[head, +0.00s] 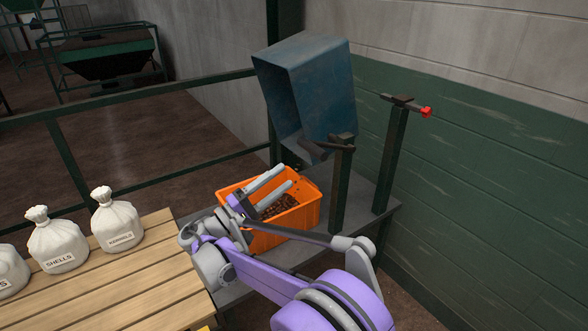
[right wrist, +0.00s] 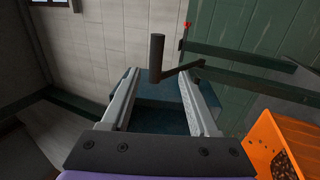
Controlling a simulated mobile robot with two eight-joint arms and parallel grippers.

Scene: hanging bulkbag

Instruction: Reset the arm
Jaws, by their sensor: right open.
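My right arm comes up from the bottom in the head view. Its right gripper (head: 285,176) is over the orange crate (head: 258,240), with its two grey fingers apart and nothing between them. In the right wrist view the open fingers (right wrist: 158,72) frame a dark upright crank handle (right wrist: 157,55). The handle stands beyond the gripper; the head view shows a gap between the gripper and the crank (head: 318,147) on its post (head: 340,190). My left gripper is not in view.
A blue hopper (head: 310,90) hangs above the crate, which holds brown pieces. A second post (head: 392,155) with a red-tipped bar (head: 425,112) stands at right. Tied sacks (head: 118,222) stand on a slatted wooden table (head: 150,265). A green railing (head: 110,97) runs behind.

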